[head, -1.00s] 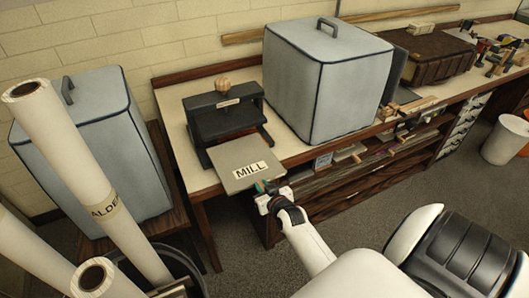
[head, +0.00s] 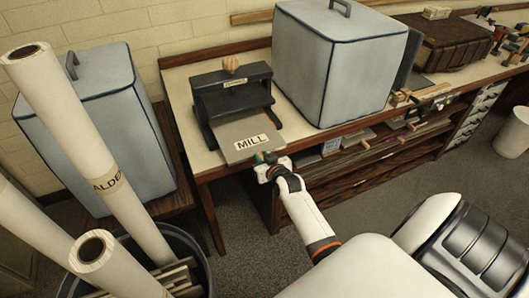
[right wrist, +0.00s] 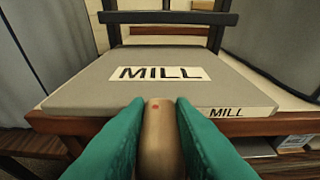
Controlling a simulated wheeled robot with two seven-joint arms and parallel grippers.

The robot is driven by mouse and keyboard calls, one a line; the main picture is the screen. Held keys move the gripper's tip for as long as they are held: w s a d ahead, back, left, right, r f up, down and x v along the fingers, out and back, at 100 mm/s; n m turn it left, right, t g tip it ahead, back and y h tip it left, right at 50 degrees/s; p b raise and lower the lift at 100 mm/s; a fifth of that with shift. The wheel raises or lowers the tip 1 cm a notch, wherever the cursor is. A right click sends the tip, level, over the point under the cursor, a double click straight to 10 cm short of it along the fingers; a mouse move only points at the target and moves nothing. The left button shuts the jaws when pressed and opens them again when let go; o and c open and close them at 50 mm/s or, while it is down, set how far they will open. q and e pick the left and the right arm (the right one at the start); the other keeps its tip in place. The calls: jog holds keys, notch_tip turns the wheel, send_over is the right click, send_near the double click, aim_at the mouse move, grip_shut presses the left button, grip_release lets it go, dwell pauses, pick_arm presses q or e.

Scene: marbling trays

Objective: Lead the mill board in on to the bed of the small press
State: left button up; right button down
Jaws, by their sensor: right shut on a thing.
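The mill board (head: 240,132) is a flat grey board with a white MILL label. It lies level, its far end at the opening of the small press (head: 233,97) and its near edge sticking out past the table edge. The press is dark, with two uprights, a crossbar and a round wooden knob. In the right wrist view the board (right wrist: 90,93) fills the middle, below the press crossbar (right wrist: 168,18). My right gripper (head: 268,160) is at the board's near edge, its teal fingers (right wrist: 158,120) shut on a tan tab there. The bed under the board is mostly hidden. My left gripper is out of view.
A blue-grey covered box (head: 335,65) stands close right of the press. The wooden table (head: 188,100) has bare top to the press's left. Tall paper rolls (head: 75,110) stand in a dark bin (head: 195,250) at the left. Shelves (head: 340,165) lie under the table.

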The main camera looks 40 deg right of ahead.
jog(key=b, duration=0.5)
send_near(246, 135)
jog(key=shift+w+d+f, duration=0.3)
jog(key=shift+w+f, duration=0.3)
jog(key=shift+w, duration=0.1)
jog(key=shift+w+d+f, duration=0.35)
jog(key=shift+w+f, duration=0.25)
jog(key=shift+w, duration=0.05)
jog(key=shift+w+d+f+b, duration=0.1)
jog(key=shift+w+d+b, duration=0.15)
jog(key=shift+w+b, duration=0.75)
jog(key=shift+w+d+b, duration=0.25)
jog(key=shift+w+b, duration=0.7)
jog(key=shift+w, duration=0.1)
jog(key=shift+w+d+f+b, duration=0.1)
jog(key=shift+w+d+b, duration=0.15)
jog(key=shift+w+b, duration=0.75)
jog(key=shift+b+x, duration=1)
jog(key=shift+b, duration=0.1)
jog(key=shift+f, duration=0.15)
jog(key=shift+a+f, duration=0.1)
jog(key=shift+f, duration=0.2)
jog(key=c, duration=1.2)
grip_release()
jog(key=shift+o, duration=0.2)
jog(key=shift+s+f, duration=0.1)
jog(key=shift+f, duration=0.05)
